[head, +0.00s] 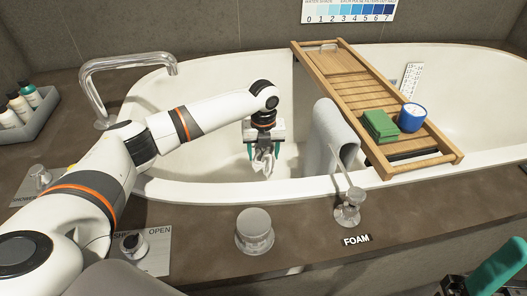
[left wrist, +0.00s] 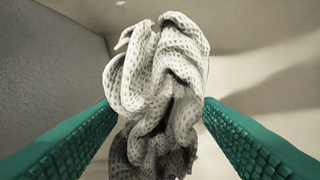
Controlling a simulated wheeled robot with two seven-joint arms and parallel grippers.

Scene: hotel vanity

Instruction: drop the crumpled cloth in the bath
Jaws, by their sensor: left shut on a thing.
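The crumpled cloth (head: 263,163) is whitish with a waffle texture. It hangs between the green fingers of my left gripper (head: 263,153), which is shut on it. In the left wrist view the bunched cloth (left wrist: 160,85) fills the space between the fingers (left wrist: 160,125), its lower folds in shadow. The bath (head: 205,165) is a large white tub. My left gripper and the cloth are over its inside, left of a grey draped towel. The gap beneath the cloth is hard to judge. My right gripper (head: 488,277) shows only partly at the bottom right corner, with green finger parts.
The grey towel (head: 330,135) hangs over the near rim. A tap (head: 128,65) stands at the left.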

